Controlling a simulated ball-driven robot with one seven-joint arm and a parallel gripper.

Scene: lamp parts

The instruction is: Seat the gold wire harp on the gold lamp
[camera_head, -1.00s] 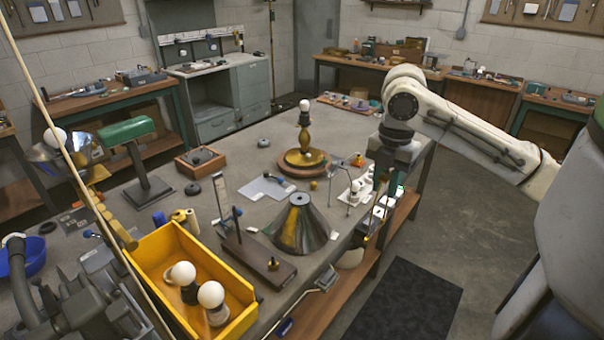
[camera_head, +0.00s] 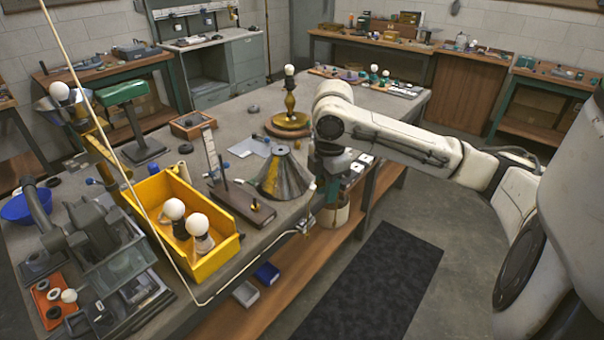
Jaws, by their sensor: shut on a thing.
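The gold lamp (camera_head: 290,98) stands upright towards the back of the workbench, with a white bulb on top and its round gold base on a wooden disc (camera_head: 289,132). My gripper (camera_head: 322,172) points down near the bench's right edge, to the right of the lamp and nearer to me, apart from it. It is shut on a thin piece, which I take as the gold wire harp. The harp's outline is too small and too hidden by my wrist to make out. No harp shows around the lamp's bulb.
A metal cone shade (camera_head: 283,176) stands just left of my gripper. A dark wooden board (camera_head: 241,204) and a yellow bin (camera_head: 208,262) with white bulbs lie nearer. A thin pale cord hangs across the front left. A dark mat (camera_head: 367,290) covers clear floor beside the bench.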

